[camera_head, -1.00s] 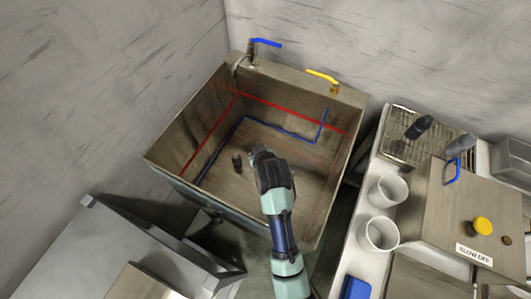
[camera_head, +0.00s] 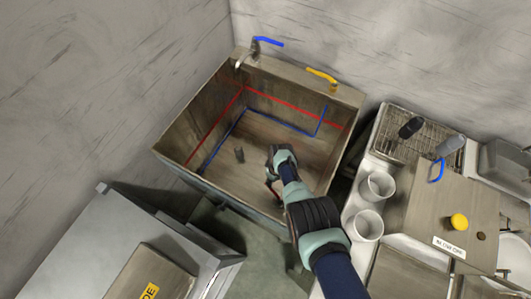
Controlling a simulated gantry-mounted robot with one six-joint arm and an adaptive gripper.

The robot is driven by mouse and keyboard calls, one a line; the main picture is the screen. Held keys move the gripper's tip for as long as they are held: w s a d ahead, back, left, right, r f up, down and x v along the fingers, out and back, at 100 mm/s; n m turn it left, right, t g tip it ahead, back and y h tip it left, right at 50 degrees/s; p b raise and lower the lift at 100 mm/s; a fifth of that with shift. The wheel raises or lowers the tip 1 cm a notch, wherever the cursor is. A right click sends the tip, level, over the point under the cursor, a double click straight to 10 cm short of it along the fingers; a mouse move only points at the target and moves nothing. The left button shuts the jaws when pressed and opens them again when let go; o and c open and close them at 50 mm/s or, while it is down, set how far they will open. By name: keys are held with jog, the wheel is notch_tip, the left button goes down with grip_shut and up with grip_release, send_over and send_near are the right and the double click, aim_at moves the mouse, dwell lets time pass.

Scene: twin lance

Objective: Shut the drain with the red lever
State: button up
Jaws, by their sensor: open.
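The sink (camera_head: 206,186) is a deep steel basin in the middle of the head view. A short dark upright stub (camera_head: 239,155) stands on its floor; I cannot tell whether it is part of the drain. No red lever can be made out clearly. My arm reaches in from the lower right, its wrist above the basin's near part. My gripper (camera_head: 272,188) shows only as a small dark shape with a reddish streak below the wrist, open, right of the stub and apart from it. I cannot tell whether the streak belongs to a lever. The fingertips are mostly hidden.
A blue-handled tap (camera_head: 268,41) and a yellow handle (camera_head: 321,74) are on the sink's back ledge. Red and blue lines run around the basin's inside. White cups (camera_head: 377,186) stand on the right counter. A grey steel unit (camera_head: 85,245) is at lower left.

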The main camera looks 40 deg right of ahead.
aim_at(272, 191)
jog(key=f+b, duration=0.5)
jog(key=a+f+b, duration=0.1)
jog(key=f+b, duration=0.1)
jog(key=f, duration=0.1)
jog(key=shift+s+f, duration=0.1)
grip_shut()
